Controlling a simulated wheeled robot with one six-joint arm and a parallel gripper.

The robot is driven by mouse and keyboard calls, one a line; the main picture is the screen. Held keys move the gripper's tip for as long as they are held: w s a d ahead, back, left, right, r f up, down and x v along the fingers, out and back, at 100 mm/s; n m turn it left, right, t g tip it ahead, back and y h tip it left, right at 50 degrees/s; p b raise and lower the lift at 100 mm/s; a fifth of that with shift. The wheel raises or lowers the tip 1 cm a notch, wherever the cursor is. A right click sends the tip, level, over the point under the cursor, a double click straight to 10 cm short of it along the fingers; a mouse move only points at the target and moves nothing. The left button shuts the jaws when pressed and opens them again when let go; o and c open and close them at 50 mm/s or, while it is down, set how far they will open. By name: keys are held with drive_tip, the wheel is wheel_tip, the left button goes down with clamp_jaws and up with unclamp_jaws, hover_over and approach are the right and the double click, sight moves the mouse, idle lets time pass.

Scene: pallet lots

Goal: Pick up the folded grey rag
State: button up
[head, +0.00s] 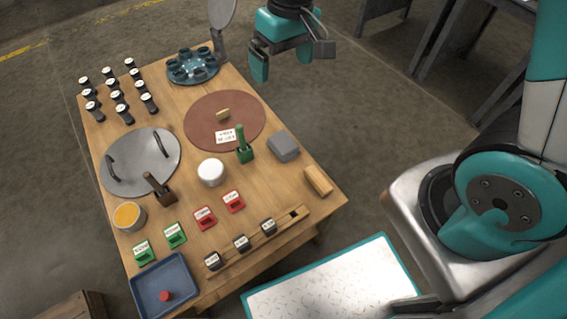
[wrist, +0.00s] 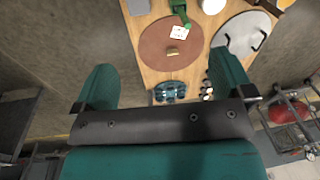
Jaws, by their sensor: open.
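The folded grey rag (head: 283,146) lies on the wooden table near its right edge, as a small thick grey block. It lies right of a green-handled tool and above a small wooden block in the head view. In the wrist view a grey piece at the top edge (wrist: 137,6) looks like the rag, partly cut off. My gripper (head: 288,62) is open and empty, raised past the table's far right side, well apart from the rag. In the wrist view its two teal fingers (wrist: 164,88) are spread wide with nothing between them.
Beside the rag are the green-handled tool (head: 244,149), a wooden block (head: 318,181) and a brown round mat (head: 199,114) with a card. A white tub (head: 211,172), grey lid (head: 127,176), blue tray (head: 186,284) and several dark-bodied pieces crowd the table. A round plate stands upright at the far edge.

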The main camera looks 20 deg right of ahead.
drive_tip(key=m+h+b, duration=0.1)
drive_tip(key=b, duration=0.5)
hover_over(285, 144)
wheel_tip(285, 144, down, 15)
drive_tip(key=f+b, duration=0.1)
drive_tip(key=f, duration=0.2)
drive_tip(key=f+b, duration=0.2)
drive_tip(key=f, duration=0.2)
drive_tip(key=f+b, duration=0.1)
drive_tip(key=f, duration=0.3)
drive_tip(key=shift+w+f, duration=0.25)
drive_tip(key=shift+w, duration=0.15)
drive_tip(key=f+b, duration=0.1)
drive_tip(key=f, duration=0.1)
drive_tip(key=f+b, duration=0.1)
drive_tip(key=f, duration=0.1)
drive_tip(key=f+b, duration=0.1)
drive_tip(key=shift+s+f, duration=0.35)
drive_tip(key=shift+f, duration=0.05)
drive_tip(key=shift+r, duration=0.1)
drive_tip(key=c, duration=1)
drive_tip(key=shift+r, duration=0.1)
wheel_tip(285, 144, up, 20)
drive_tip(key=p, duration=0.7)
drive_tip(key=shift+o, duration=0.4)
drive_tip(key=shift+p, duration=0.4)
